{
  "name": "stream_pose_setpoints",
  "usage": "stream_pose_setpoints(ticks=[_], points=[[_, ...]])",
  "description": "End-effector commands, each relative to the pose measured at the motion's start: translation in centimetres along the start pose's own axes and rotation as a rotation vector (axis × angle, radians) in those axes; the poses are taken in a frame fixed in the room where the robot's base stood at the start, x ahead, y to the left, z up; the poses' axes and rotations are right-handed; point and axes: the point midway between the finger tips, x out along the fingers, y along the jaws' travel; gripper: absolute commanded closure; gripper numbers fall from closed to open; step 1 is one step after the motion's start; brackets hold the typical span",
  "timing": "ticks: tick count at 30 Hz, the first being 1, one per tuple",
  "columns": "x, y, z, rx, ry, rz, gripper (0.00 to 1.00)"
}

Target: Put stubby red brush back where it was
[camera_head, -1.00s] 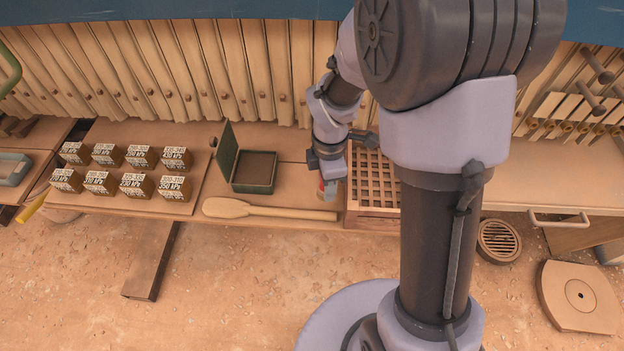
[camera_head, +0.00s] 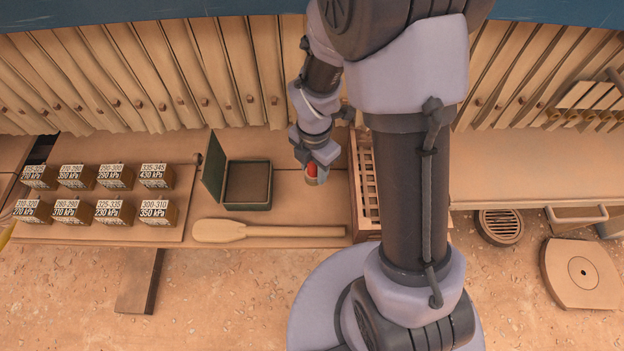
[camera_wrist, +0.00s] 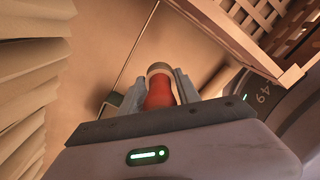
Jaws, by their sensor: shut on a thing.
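The stubby red brush (camera_head: 311,170) is held in my gripper (camera_head: 312,178), above the bench between the open green box and the slatted wooden crate. In the wrist view the red brush (camera_wrist: 159,92) sits between the two grey fingers of my gripper (camera_wrist: 160,88), with a pale round end pointing away. The fingers are shut on its red part. The brush's lower end is small in the head view, and I cannot tell its exact height above the bench.
The open green box (camera_head: 247,184) stands left of my gripper. A wooden paddle (camera_head: 265,232) lies along the bench's front. The slatted crate (camera_head: 364,190) is close on the right, partly behind my arm. Several labelled blocks (camera_head: 73,176) stand on a board at left.

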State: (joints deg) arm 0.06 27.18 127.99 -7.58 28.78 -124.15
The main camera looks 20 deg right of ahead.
Motion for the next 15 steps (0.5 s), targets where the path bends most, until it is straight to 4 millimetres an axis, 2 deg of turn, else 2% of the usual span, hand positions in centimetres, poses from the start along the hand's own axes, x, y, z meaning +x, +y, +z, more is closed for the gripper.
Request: stream_pose_setpoints(ticks=[1,7,15], points=[[1.5,0.0,0.0,0.0,0.0,-0.001,1.0],[5.6,0.0,0.0,0.0,0.001,-0.001,1.0],[5.5,0.0,0.0,0.001,0.0,0.001,1.0]])
